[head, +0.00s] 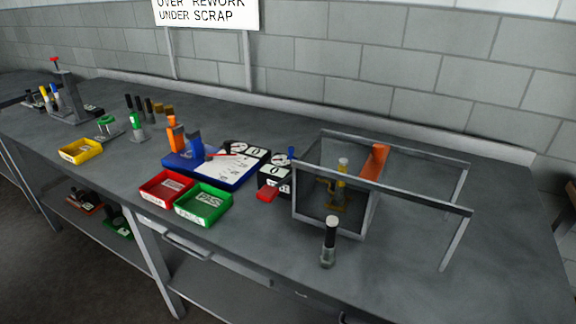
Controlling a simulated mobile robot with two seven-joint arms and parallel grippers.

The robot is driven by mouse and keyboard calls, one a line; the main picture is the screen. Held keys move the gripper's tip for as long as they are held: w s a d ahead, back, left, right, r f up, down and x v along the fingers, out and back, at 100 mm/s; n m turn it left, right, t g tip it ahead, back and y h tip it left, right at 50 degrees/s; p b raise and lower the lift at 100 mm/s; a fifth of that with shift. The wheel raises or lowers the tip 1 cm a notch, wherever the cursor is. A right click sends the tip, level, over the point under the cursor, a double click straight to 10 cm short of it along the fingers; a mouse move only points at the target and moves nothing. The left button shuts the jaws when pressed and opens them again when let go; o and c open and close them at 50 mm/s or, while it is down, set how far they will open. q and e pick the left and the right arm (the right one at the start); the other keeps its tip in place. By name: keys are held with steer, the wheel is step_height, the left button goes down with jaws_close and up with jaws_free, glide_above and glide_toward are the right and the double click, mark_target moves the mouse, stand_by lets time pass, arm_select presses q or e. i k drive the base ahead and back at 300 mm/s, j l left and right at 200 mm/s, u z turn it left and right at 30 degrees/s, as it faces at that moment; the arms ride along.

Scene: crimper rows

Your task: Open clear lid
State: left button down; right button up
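A clear guard with a grey metal frame stands on the right part of the bench. Its clear lid (420,197) seems to be the top, edged by a long front bar; it looks level, but I cannot tell for sure whether it is shut. Inside are a brass-coloured device (341,190) with a pale cap and an orange upright part (375,163). A dark-handled cylinder with a white top (329,242) stands upright just in front of the guard. Neither of my grippers shows in the head view.
The grey bench (500,265) is clear at the right. Left of the guard are a black box with dials (272,178), a green tray (203,208), a red tray (165,190) and a blue fixture (237,180). A yellow tray (80,152) sits farther left.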

mark_target(372, 171)
steer(key=k+j+z, duration=0.1)
steer(key=z, duration=0.7)
steer(key=k+z, duration=0.15)
steer(key=z, duration=0.25)
steer(key=k+z, duration=0.1)
steer(key=z, duration=0.3)
